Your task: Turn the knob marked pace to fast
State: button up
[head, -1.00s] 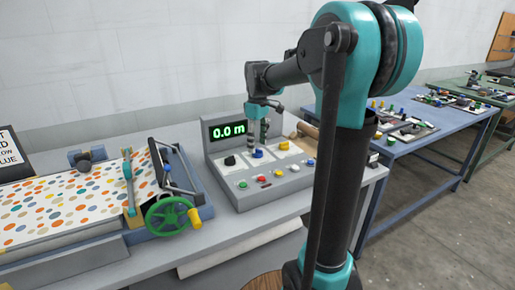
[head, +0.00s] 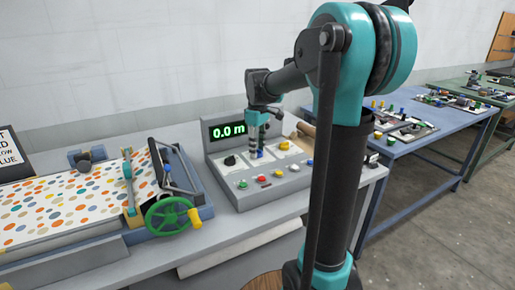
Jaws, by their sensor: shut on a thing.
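The control panel (head: 217,160) is a grey sloped box on the table, with a green "0.0 m" display (head: 229,130) at its back. The lettering is too small to read, so I cannot tell which is marked pace. My gripper (head: 258,150) points down and is shut on the middle blue knob, mostly hiding it. The direction of that knob's pointer cannot be made out.
A press with a green handwheel (head: 166,216) stands at left over spotted sheet (head: 70,205). A brown roll (head: 305,130) lies behind the panel's right side.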

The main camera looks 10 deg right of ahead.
jog(key=shift+m, duration=0.4)
jog(key=m, duration=0.5)
jog(key=shift+m, duration=0.3)
jog(key=m, duration=0.5)
jog(key=shift+m, duration=0.4)
jog(key=o, duration=1.2)
jog(key=shift+c, duration=0.2)
notch_tip(320, 180, up, 12)
